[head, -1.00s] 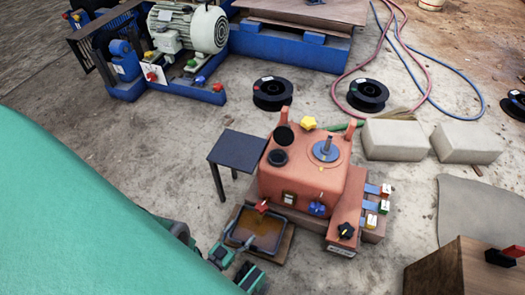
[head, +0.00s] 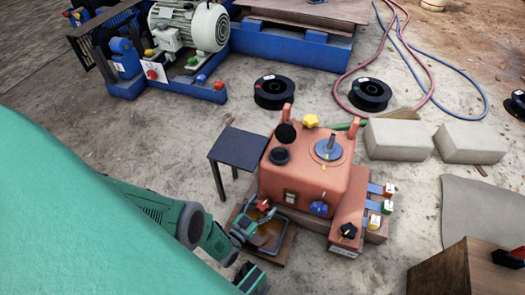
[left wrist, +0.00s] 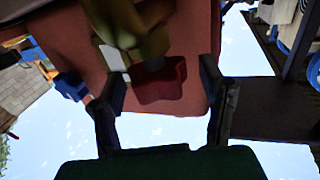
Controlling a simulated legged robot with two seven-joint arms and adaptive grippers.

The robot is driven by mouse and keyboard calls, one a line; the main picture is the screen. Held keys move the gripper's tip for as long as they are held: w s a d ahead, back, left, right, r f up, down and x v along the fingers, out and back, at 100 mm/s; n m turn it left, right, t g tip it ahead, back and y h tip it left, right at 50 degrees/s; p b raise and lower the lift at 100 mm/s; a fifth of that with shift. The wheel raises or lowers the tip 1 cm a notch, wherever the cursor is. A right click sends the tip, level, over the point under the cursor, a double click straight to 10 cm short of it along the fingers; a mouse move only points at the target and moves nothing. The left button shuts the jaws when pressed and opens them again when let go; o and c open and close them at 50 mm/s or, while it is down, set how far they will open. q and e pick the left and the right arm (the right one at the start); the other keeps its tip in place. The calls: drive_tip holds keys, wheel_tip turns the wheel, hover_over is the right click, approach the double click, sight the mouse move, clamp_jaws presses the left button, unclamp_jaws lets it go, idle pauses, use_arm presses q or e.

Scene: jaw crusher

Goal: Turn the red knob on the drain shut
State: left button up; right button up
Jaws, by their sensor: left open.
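The red knob (head: 263,204) sits low on the front left of the orange-red machine housing (head: 290,180), above a shallow tray of brown liquid (head: 268,240). My left gripper (head: 250,219) is at the knob, coming in from the lower left and partly covering it. In the left wrist view the dark red knob (left wrist: 160,82) lies between the two open fingers of my left gripper (left wrist: 160,92), with a gap on each side. An olive, blurred drain part (left wrist: 135,30) is above it.
A blue knob (head: 319,208) is to the right on the same housing, and a black knob (head: 348,230) stands on the side block. A small dark table (head: 238,146) stands behind left. A wooden box (head: 440,270) is at lower right.

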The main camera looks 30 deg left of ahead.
use_arm(q)
drive_tip(key=c, duration=1.2)
drive_tip(key=shift+h, duration=0.3)
drive_tip(key=shift+m+g+h, duration=0.4)
drive_tip(key=shift+m+h, duration=1.1)
drive_tip(key=shift+h, duration=0.5)
drive_tip(key=o, duration=1.2)
drive_tip(key=shift+s, duration=0.15)
drive_tip(key=v, duration=1.1)
drive_tip(key=shift+s+a, duration=0.15)
drive_tip(key=shift+s, duration=0.25)
